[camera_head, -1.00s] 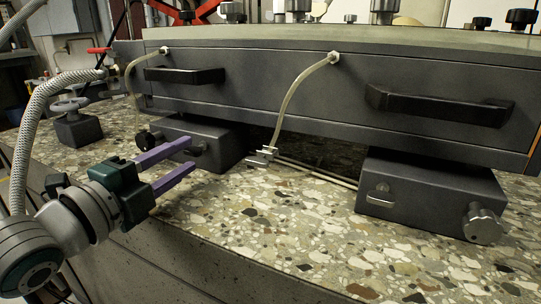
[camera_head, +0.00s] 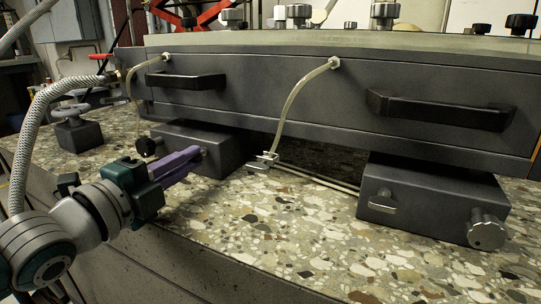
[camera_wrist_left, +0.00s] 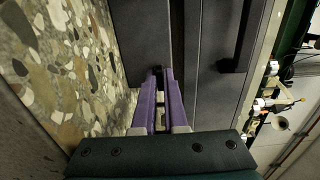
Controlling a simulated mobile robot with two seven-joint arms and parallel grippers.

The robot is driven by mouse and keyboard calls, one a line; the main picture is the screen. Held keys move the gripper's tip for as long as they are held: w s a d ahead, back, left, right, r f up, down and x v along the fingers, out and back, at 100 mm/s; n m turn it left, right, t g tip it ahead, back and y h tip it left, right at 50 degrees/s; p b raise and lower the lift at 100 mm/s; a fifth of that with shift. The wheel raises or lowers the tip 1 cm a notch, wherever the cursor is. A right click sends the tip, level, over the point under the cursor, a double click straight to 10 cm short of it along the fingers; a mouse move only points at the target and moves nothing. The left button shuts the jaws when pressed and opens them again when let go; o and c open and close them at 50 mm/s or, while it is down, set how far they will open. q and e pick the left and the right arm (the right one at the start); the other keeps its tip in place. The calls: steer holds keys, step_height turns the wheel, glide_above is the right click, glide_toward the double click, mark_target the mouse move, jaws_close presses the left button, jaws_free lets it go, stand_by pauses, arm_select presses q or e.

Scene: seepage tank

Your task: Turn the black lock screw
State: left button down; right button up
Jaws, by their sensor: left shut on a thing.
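The black lock screw (camera_wrist_left: 157,70) is a small dark piece on the front of the left grey support block (camera_head: 222,158). My left gripper (camera_head: 200,153) reaches in from the left with its purple fingers nearly closed. In the left wrist view its fingertips (camera_wrist_left: 159,73) are on either side of the screw, at the block's face, and shut on it. The fingers hide most of the screw in the head view. My right gripper is not in view.
A round black knob (camera_head: 146,147) is on the same block, left of my fingers. The grey tank (camera_head: 290,100) with black handles rests above. A clear hose (camera_head: 292,108) ends at a metal clamp (camera_head: 263,161). The speckled counter (camera_head: 270,230) in front is clear.

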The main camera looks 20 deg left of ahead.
arm_select(q)
steer(key=shift+n, duration=0.4)
steer(key=n+p, duration=0.2)
steer(key=n, duration=0.1)
steer(key=shift+r+n, duration=0.1)
steer(key=shift+n, duration=0.3)
steer(key=n+p, duration=0.1)
steer(key=n, duration=0.3)
steer(key=shift+p, duration=0.3)
steer(key=n+p, duration=0.1)
steer(key=n, duration=0.9)
steer(key=shift+n, duration=0.3)
steer(key=c, duration=1)
jaws_free()
steer(key=shift+o, duration=0.2)
